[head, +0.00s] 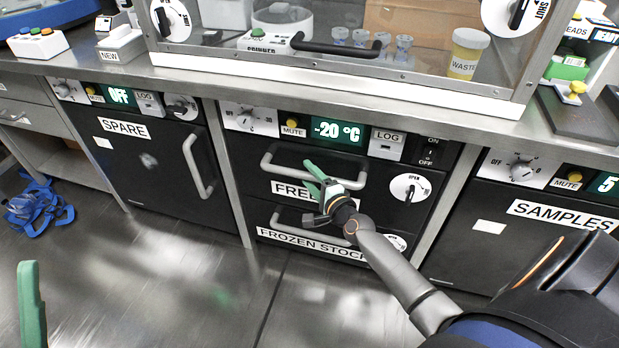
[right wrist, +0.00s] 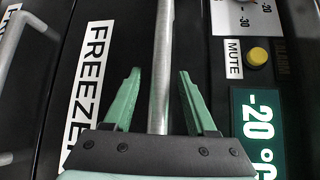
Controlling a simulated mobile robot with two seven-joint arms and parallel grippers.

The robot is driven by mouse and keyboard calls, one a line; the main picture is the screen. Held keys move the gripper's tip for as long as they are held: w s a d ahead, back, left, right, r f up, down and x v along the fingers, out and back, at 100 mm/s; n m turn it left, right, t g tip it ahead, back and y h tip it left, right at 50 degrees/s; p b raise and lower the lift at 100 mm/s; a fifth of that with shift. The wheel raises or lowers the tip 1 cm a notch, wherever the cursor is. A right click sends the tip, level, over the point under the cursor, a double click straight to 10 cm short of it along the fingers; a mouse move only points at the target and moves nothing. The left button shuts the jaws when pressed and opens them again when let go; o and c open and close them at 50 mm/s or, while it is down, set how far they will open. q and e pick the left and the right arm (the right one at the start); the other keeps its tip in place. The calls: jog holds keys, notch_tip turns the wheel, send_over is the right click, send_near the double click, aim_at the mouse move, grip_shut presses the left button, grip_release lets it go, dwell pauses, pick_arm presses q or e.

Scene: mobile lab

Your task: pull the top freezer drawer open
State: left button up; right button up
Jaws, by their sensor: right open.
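The top freezer drawer (head: 375,165) is a dark front below the -20 °C panel, flush in its frame. Its grey bar handle (head: 300,153) runs across it above the FREEZER label (head: 285,188). My right gripper (head: 316,175) is at the handle, with green fingers open. In the right wrist view the handle (right wrist: 162,60) runs lengthwise between the two open fingers (right wrist: 158,78), with a gap on each side. How deep the bar sits between them is unclear. One green finger of my left gripper (head: 31,305) shows at the lower left; the other is out of view.
The FROZEN STOCK drawer (head: 310,244) with its own handle is directly below. A round dial (head: 410,189) sits right of the top handle. The SPARE unit (head: 150,160) and SAMPLES unit (head: 490,228) flank the freezer. The floor (head: 190,270) in front is clear; blue straps (head: 38,208) lie far left.

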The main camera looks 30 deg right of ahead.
jog(key=shift+w, duration=0.15)
grip_shut()
dwell(0.4)
dwell(1.0)
